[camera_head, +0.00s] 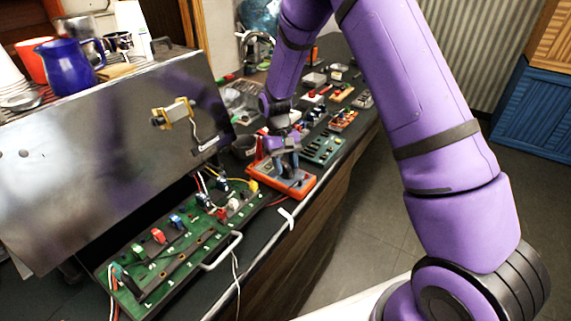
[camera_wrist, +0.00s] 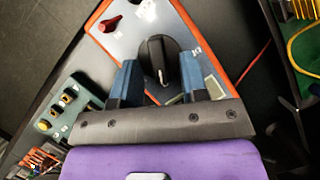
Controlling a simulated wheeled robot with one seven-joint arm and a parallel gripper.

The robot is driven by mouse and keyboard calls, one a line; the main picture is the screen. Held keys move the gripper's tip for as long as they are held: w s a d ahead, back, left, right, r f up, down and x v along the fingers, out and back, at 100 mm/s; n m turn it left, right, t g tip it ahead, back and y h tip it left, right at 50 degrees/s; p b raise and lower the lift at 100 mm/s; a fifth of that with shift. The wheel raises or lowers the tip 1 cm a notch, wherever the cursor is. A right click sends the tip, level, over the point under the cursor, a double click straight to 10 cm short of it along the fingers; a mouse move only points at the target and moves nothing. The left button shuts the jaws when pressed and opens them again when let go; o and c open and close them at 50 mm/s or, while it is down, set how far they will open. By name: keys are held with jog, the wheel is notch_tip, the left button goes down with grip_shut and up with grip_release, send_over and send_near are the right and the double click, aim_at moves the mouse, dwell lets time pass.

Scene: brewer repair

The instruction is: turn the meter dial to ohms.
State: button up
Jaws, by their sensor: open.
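The meter (camera_wrist: 122,42) is an orange-edged box with a grey face, and in the head view the orange meter (camera_head: 262,178) lies on the counter beside the green board. Its black dial (camera_wrist: 160,58) has a white pointer mark and shows between my fingers in the wrist view. My gripper (camera_wrist: 160,77) is open, with one blue fingertip on each side of the dial. I cannot tell whether the fingers touch it. A red knob (camera_wrist: 111,24) sits on the meter face. The dial's lettering is too small to read, and part of the face is hidden by my gripper.
A green circuit board (camera_head: 172,262) with a metal handle lies at the front left, under a tilted metal panel (camera_head: 110,150). A green module (camera_head: 322,149) and several small parts line the counter behind the meter. Red and yellow wires run near the meter.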

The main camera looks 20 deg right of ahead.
jog(key=shift+w+r, duration=0.1)
jog(key=v, duration=1)
jog(key=shift+r, duration=0.25)
notch_tip(320, 180, up, 11)
jog(key=t, duration=0.2)
send_over(294, 172)
jog(key=s+d+r+t, duration=0.2)
jog(key=s+r, duration=0.5)
jog(key=s+d+r+t, duration=0.1)
jog(key=s+r+t, duration=0.1)
jog(key=s, duration=0.9)
jog(key=s+d+r+m+t, duration=0.1)
jog(key=s+d+r+t, duration=0.1)
jog(key=s, duration=0.9)
jog(key=shift+r+t, duration=0.6)
jog(key=shift+t, duration=0.3)
